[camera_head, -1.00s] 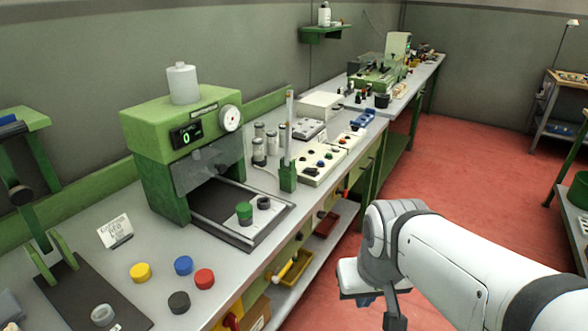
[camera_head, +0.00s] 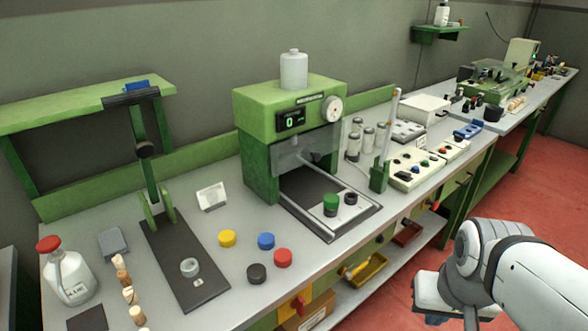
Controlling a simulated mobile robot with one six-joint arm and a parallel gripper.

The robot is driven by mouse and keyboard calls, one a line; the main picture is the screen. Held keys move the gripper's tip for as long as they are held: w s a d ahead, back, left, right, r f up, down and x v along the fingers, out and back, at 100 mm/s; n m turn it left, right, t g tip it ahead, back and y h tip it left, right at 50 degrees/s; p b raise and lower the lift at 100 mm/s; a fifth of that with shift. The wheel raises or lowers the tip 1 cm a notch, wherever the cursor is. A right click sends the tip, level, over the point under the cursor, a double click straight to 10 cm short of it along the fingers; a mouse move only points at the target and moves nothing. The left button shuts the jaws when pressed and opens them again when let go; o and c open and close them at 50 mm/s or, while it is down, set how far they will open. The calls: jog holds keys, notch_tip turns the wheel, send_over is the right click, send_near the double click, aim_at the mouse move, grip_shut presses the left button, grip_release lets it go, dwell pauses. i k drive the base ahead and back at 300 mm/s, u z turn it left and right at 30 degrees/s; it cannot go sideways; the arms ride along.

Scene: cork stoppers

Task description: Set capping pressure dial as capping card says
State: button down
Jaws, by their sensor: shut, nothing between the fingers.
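The capping card (camera_head: 211,196) is a small white card standing on the bench, left of the green press (camera_head: 258,150). Its writing is too small to read now. Which control is the capping pressure dial I cannot tell for sure. My gripper (camera_head: 436,318) is low at the bottom right, out over the floor beside the bench, apart from the press and the card. It is shut and empty, its fingertips partly cut off.
Yellow, blue, red and black caps (camera_head: 227,238) lie in front of the press. A lever stand (camera_head: 160,215), a glue bottle (camera_head: 68,272) and corks (camera_head: 130,292) are on the left. Control boxes (camera_head: 415,167) stand to the right. Red floor (camera_head: 545,175) is open at the right.

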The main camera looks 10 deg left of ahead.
aim_at(405, 222)
jog(key=u, duration=2.05)
jog(key=k, duration=1.05)
jog(key=z, duration=1)
jog(key=i, duration=1)
jog(key=z, duration=0.05)
